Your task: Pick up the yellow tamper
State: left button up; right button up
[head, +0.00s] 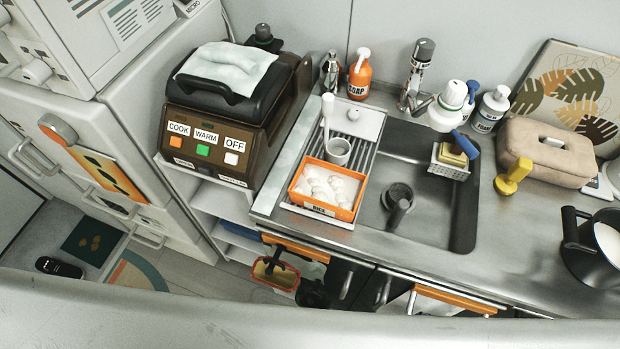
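The yellow tamper (512,178) stands on the steel counter to the right of the sink, in the head view. It has a round yellow base and a yellow handle that leans up to the right. It is just in front of the left end of a beige box-shaped container (549,151); I cannot tell if they touch. Neither of my grippers shows in this view.
The sink (460,225) lies left of the tamper, with a dark cup-like item (398,199) in it. A black pot (593,245) stands to the right. An orange tray (300,186) sits on the drainer. Bare counter lies in front of the tamper.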

aim_at(506, 185)
jog(key=z, duration=1.35)
